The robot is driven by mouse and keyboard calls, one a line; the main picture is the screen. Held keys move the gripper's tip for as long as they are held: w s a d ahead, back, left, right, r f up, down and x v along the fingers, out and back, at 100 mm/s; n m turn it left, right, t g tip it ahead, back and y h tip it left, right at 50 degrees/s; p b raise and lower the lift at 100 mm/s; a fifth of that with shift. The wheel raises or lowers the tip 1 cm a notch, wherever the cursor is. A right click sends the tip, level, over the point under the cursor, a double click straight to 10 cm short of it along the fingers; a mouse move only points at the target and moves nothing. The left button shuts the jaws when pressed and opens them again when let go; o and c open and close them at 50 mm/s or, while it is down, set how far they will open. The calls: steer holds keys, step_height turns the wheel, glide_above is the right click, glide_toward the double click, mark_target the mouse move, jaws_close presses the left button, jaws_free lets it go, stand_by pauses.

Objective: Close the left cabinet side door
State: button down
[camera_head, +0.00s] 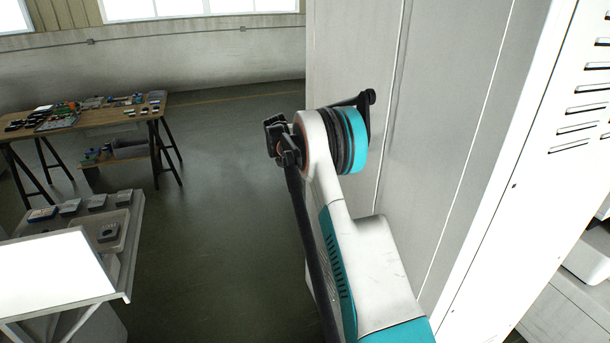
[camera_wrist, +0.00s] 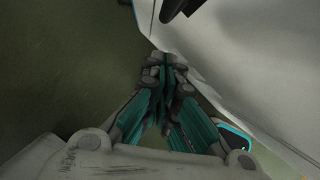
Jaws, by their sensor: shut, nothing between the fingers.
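The cabinet's pale grey side (camera_head: 445,90) fills the middle right of the head view, with tall panels parted by vertical seams. I cannot tell from this view which panel is the left side door or how far open it stands. My arm reaches up in front of this side and hides part of it; my gripper is hidden there. In the wrist view my gripper (camera_wrist: 167,62) is shut and empty, its fingertips close beside a pale panel (camera_wrist: 250,60) on the right. I cannot tell whether they touch it. A dark part shows at the top, too cropped to name.
The cabinet's white louvred face (camera_head: 570,110) is at the right. A wooden workbench (camera_head: 85,118) with tools stands at the back left. A pale table (camera_head: 125,262) with small boxes is at the near left. Open green floor (camera_head: 220,190) lies between these and the cabinet.

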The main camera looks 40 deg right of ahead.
steer(key=p+v, duration=0.2)
steer(key=v, duration=0.8)
steer(key=shift+a, duration=0.2)
